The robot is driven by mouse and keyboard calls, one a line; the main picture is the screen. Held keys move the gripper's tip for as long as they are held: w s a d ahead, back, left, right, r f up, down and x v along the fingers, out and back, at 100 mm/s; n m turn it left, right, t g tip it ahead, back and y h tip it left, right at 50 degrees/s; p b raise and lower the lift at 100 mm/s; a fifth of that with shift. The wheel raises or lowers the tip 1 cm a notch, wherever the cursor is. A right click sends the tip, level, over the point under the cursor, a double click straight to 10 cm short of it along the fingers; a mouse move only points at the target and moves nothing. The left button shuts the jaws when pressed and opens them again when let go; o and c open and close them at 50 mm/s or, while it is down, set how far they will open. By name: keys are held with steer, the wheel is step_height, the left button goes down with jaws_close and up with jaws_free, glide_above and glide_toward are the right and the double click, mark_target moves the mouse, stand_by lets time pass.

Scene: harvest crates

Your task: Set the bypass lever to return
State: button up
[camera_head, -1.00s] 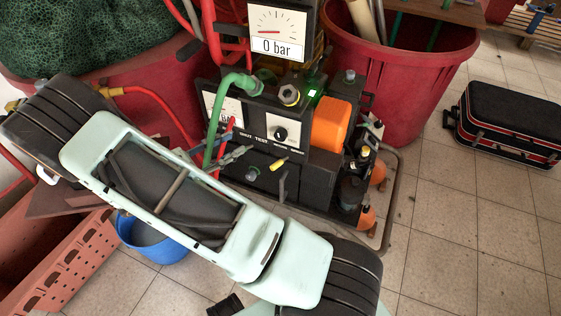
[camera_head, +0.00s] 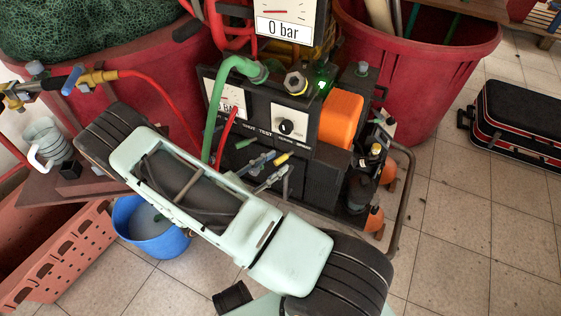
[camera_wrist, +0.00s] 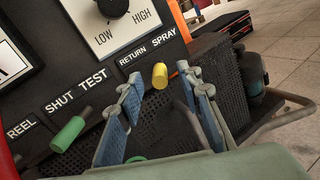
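The black control panel (camera_wrist: 60,55) carries the labels REEL, SHUT, TEST and, farther right, RETURN and SPRAY. A lever with a yellow tip (camera_wrist: 159,75) sticks out below the RETURN and SPRAY labels. It also shows in the head view (camera_head: 281,159). Which label it points to I cannot tell. My gripper (camera_wrist: 160,88) is open, with its blue fingers apart on the left and right of the yellow tip, with visible gaps. In the head view my gripper (camera_head: 266,169) is just below and left of the tip. A green-handled lever (camera_wrist: 69,133) sits left of my left finger.
A LOW/HIGH knob (camera_head: 287,127) sits above the levers. A green hose (camera_head: 217,110) and a red hose (camera_head: 226,132) run left of them. An orange box (camera_head: 342,120) and a metal frame (camera_head: 402,200) are at the right. A blue bucket (camera_head: 150,222) stands on the floor.

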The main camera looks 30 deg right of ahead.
mark_target(285, 157)
steer(key=shift+x, duration=1.4)
steer(key=shift+c, duration=0.6)
jaws_close()
